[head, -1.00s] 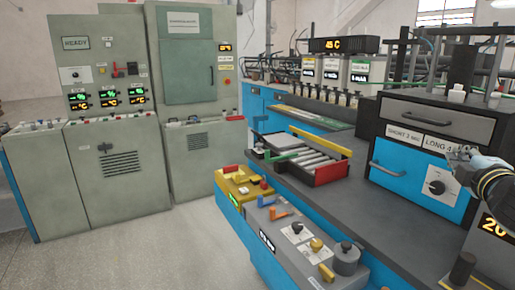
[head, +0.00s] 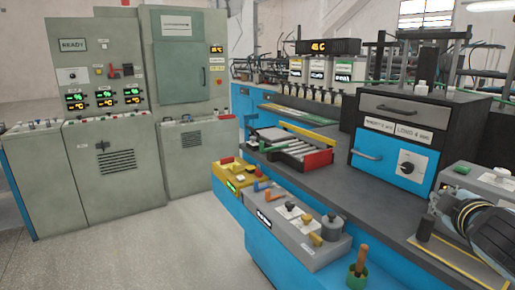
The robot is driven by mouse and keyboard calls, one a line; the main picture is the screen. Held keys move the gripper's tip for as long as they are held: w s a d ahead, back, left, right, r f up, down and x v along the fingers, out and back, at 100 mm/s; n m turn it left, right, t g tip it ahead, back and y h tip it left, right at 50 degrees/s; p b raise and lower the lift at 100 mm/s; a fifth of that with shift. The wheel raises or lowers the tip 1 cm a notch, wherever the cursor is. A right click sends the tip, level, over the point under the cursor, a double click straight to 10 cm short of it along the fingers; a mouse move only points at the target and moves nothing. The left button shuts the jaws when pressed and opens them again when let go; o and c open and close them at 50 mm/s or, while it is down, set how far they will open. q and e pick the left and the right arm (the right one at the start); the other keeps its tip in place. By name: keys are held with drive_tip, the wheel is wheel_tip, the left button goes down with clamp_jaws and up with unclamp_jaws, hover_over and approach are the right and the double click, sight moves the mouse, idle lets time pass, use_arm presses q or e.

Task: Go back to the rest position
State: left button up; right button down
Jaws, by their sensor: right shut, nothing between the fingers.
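My right gripper (head: 437,206) is at the right edge of the head view, with its dark wrist behind it. It is shut with nothing between its fingers. It is over the grey bench top (head: 330,187), to the right of and below the blue cabinet front (head: 378,178) with the white dial panel (head: 407,170). It looks apart from the dial. My left gripper is not in view.
A tray with a red end (head: 318,159) lies on the bench. Grey control cabinets (head: 105,165) stand left, with open floor before them.

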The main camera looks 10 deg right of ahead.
drive_tip(key=s+a+f+m+g+y, duration=0.3)
drive_tip(key=s+a+f+m+g, duration=0.15)
drive_tip(key=s+a, duration=0.65)
drive_tip(key=s+a+f+m+g+y, duration=0.3)
drive_tip(key=s+a+f+g, duration=0.3)
drive_tip(key=s, duration=0.9)
wheel_tip(320, 180, down, 29)
drive_tip(key=s+d+b, duration=0.2)
drive_tip(key=b, duration=0.2)
use_arm(q)
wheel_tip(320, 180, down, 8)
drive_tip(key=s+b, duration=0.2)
drive_tip(key=b, duration=0.1)
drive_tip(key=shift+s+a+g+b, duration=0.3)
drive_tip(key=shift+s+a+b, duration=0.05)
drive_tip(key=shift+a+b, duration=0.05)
use_arm(e)
drive_tip(key=s+f+g, duration=0.1)
drive_tip(key=s+f, duration=1.7)
drive_tip(key=f, duration=0.1)
drive_tip(key=shift+s+d+f+g, duration=0.3)
drive_tip(key=shift+s+d+g, duration=0.05)
